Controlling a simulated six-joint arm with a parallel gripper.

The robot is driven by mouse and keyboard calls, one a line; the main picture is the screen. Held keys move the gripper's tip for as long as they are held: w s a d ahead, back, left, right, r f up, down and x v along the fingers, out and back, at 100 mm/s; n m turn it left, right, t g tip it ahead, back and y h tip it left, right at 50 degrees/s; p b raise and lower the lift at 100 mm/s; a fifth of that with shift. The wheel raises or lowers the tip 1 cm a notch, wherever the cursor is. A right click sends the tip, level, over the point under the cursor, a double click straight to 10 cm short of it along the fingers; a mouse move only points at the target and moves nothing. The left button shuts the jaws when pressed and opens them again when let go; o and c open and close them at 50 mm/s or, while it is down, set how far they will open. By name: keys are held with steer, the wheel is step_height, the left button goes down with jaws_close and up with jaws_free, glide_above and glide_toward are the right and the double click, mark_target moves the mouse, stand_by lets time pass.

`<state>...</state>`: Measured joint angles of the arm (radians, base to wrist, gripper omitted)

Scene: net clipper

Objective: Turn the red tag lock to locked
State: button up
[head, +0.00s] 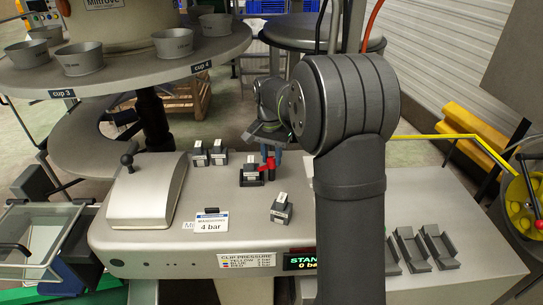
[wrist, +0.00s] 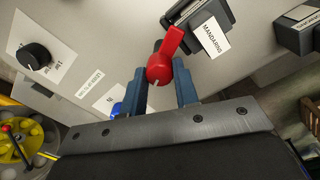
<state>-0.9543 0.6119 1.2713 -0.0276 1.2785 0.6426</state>
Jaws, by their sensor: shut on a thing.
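The red tag lock (wrist: 165,66) is a round red knob with a lever. In the wrist view its lever points up and slightly right, and a small pale mark shows at its lower edge. My gripper (wrist: 165,84) has its two blue-grey fingers on either side of the knob and is shut on it. In the head view the red lock (head: 267,170) sits on the grey machine top, below my gripper (head: 271,153). Part of the lock's base is hidden.
Dark labelled blocks (head: 200,153) stand behind left, and another block (head: 281,207) stands in front. Empty dark holders (head: 440,246) are at right. A black dial (wrist: 34,57) shows in the wrist view.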

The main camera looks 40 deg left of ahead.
mark_target(270, 158)
steer(key=m, duration=0.4)
steer(key=shift+m, duration=0.4)
stand_by(0.4)
steer(key=o, duration=1)
steer(key=shift+c, duration=0.2)
step_height(270, 158, up, 18)
steer(key=shift+a+f, duration=0.25)
steer(key=shift+a, duration=0.05)
steer(key=shift+f, duration=0.1)
steer(key=f, duration=1.7)
steer(key=shift+d+f, duration=0.2)
steer(key=shift+d, duration=0.1)
steer(key=shift+r, duration=0.15)
